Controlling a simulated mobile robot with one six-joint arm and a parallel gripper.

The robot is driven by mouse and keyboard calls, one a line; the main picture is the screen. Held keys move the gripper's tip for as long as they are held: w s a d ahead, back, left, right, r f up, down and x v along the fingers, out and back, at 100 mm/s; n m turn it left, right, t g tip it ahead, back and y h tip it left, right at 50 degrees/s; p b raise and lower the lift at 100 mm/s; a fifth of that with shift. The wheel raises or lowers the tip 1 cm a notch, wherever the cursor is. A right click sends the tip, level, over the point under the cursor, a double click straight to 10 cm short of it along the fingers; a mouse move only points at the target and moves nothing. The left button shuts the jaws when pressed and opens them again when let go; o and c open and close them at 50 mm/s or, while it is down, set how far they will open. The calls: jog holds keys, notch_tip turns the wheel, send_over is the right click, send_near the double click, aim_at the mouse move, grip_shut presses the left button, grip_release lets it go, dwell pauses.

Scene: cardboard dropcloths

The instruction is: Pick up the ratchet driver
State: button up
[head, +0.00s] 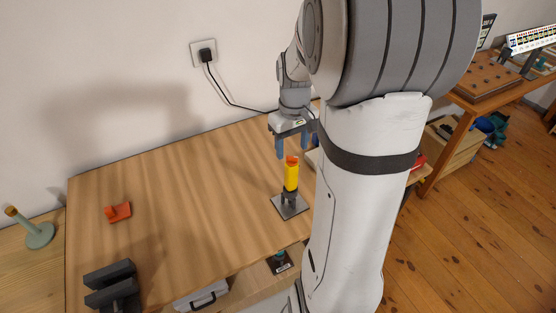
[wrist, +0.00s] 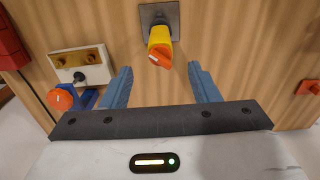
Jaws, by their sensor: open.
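The ratchet driver (head: 291,175) has a yellow handle with an orange end. It stands upright on a grey metal plate (head: 300,208) near the right edge of the wooden table. In the wrist view the driver (wrist: 159,42) points its orange end toward me, on its plate (wrist: 172,14). My gripper (head: 292,153) is open, its blue fingers just above the driver's top. In the wrist view my gripper (wrist: 160,68) is empty, and the driver lies beyond the fingertips, roughly centred between them.
An orange part (head: 118,212) and a dark grey block (head: 112,280) sit left on the table (head: 190,190); the middle is clear. A wall plug (head: 206,55) has a cable running behind my gripper. A white box with brass knobs (wrist: 80,68) lies beside the left finger.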

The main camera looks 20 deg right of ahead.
aim_at(292, 161)
jog(key=f, duration=0.4)
jog(key=f+p, duration=0.1)
jog(key=f, duration=0.2)
jog(key=shift+s+f, duration=0.2)
jog(key=shift+f, duration=0.2)
jog(key=shift+c, duration=0.2)
grip_shut()
